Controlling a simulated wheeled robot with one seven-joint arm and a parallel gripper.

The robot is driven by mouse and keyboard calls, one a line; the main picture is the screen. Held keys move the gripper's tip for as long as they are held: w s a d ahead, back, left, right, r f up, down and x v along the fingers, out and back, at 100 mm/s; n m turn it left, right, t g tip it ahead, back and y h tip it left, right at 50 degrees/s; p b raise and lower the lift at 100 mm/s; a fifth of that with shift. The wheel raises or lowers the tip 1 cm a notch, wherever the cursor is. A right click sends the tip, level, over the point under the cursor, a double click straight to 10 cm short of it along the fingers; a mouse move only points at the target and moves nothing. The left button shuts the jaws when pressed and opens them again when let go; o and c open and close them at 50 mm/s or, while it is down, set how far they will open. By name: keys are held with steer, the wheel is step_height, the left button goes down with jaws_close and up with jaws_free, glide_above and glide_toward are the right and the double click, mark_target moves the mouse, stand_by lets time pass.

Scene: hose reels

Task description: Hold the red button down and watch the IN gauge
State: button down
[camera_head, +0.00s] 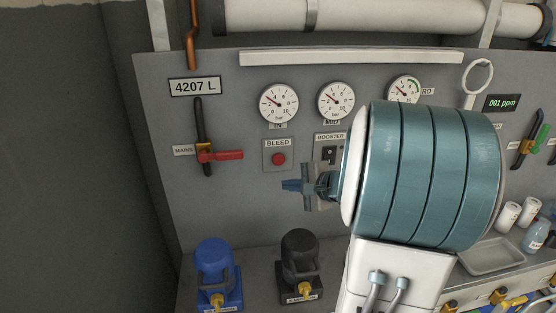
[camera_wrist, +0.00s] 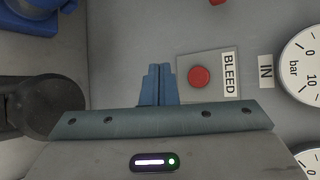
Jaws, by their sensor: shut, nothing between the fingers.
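The red button (camera_head: 278,159) sits on a grey plate under the BLEED label. In the wrist view the button (camera_wrist: 199,77) lies just right of my fingertips, with its face uncovered. My gripper (camera_head: 288,186) is shut and empty, below and slightly right of the button in the head view. Its blue fingers (camera_wrist: 159,72) point at the panel, with no contact on the button visible. The IN gauge (camera_head: 278,103) is above the button; its needle points to the upper left, low on the scale. The gauge (camera_wrist: 308,68) is cut off in the wrist view.
A red-handled MAINS valve (camera_head: 218,156) is left of the button. A blue pump (camera_head: 216,265) and a black pump (camera_head: 300,258) stand below. The BOOSTER switch (camera_head: 329,155) is close on the right. My arm covers part of the panel's right side.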

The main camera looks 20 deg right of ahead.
steer(key=shift+w, duration=0.1)
steer(key=p, duration=0.2)
glide_toward(275, 163)
steer(key=w+a+f, duration=0.2)
steer(key=a+f, duration=0.1)
steer(key=shift+w+d, duration=0.15)
steer(key=shift+w, duration=0.65)
steer(key=shift+w, duration=0.1)
stand_by(1.2)
steer(key=shift+w+d+b, duration=0.1)
steer(key=shift+w+b, duration=0.2)
steer(key=shift+b, duration=0.15)
steer(key=shift+w+d+r, duration=0.1)
steer(key=shift+w+d, duration=0.05)
steer(key=shift+w, duration=0.4)
stand_by(2.0)
steer(key=shift+s+b, duration=0.15)
steer(key=shift+b, duration=0.2)
stand_by(1.0)
steer(key=shift+s+a+b, duration=0.25)
steer(key=shift+s+b, duration=0.25)
steer(key=shift+s, duration=0.25)
